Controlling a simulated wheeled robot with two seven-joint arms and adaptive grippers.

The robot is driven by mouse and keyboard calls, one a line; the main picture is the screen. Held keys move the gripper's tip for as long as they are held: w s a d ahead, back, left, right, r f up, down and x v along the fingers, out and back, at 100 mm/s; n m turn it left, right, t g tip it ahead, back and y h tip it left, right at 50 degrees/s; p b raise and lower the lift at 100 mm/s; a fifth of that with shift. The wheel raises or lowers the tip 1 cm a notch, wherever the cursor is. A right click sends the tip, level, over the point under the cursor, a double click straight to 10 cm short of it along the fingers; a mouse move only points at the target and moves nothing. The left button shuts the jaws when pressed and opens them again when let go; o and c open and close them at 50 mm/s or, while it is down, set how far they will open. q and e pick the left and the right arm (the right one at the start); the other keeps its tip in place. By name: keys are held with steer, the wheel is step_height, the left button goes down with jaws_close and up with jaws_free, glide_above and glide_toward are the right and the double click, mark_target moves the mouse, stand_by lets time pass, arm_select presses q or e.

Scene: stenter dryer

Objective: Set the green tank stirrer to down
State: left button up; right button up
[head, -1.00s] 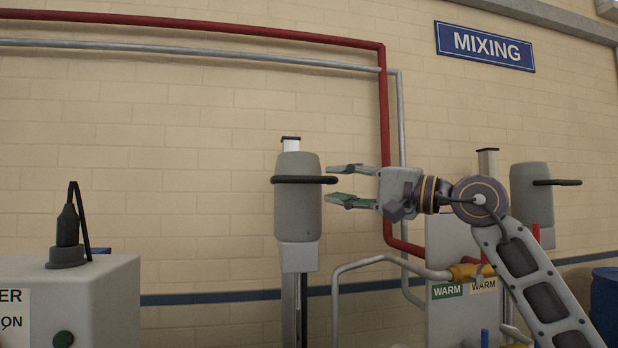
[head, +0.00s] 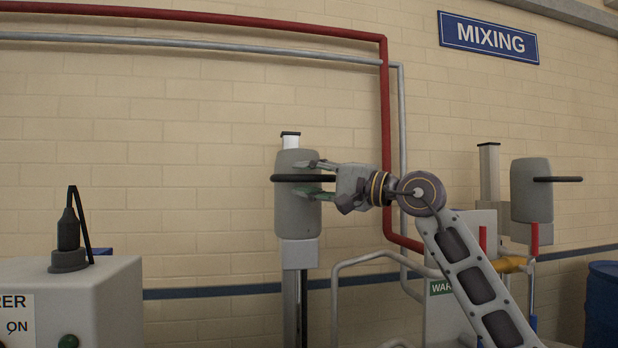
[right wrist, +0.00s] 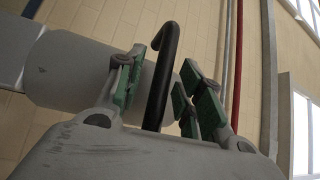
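A grey stirrer head (head: 297,216) with a black bar handle (head: 302,178) stands on an upright post left of centre in the head view. Another grey stirrer head (head: 531,190) with a black handle (head: 557,179) is at the right. Which one belongs to the green tank cannot be told. My right gripper (head: 318,179) is at the left stirrer's handle, one finger above and one below it. In the right wrist view the handle (right wrist: 163,75) passes between the open green-padded fingers (right wrist: 155,88), with gaps visible. My left gripper is not in view.
A grey machine box (head: 75,300) with a black plug and cable (head: 69,228) stands at lower left. Bent grey rails (head: 345,265), a green WARM sign (head: 441,287) and a blue drum (head: 604,305) are at right. Red and grey pipes (head: 385,120) run along the wall.

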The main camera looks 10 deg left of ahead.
jaws_close()
steer(key=shift+f, duration=0.1)
stand_by(0.4)
